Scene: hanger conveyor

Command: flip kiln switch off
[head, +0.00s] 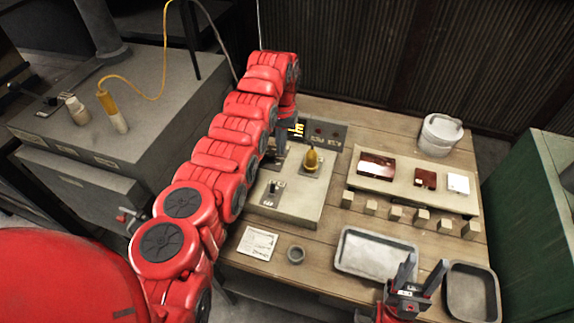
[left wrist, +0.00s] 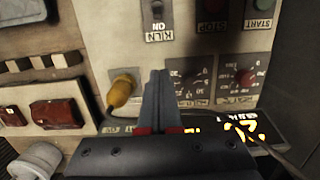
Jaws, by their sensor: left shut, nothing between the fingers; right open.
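The kiln switch (head: 274,188) is a small toggle on a dark plate, on the near left part of the grey control box (head: 292,206). In the left wrist view the kiln switch (left wrist: 156,12) is at the top edge, upside down, with KILN and ON lettering; I cannot tell its lever position. My left gripper (head: 276,152) is shut and empty above the box, behind the switch in the head view and partly hidden by my arm. Its fingertips (left wrist: 158,74) show below the switch in the left wrist view, apart from it. My right gripper (head: 422,268) is open and empty by the trays.
A yellow plug (head: 311,158) stands on the box beside my left gripper. STOP (left wrist: 214,8) and START (left wrist: 262,5) buttons and dials (left wrist: 190,78) lie close by. A lit yellow display (head: 297,130) is behind. A metal tray (head: 376,256) and small blocks are to the right.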

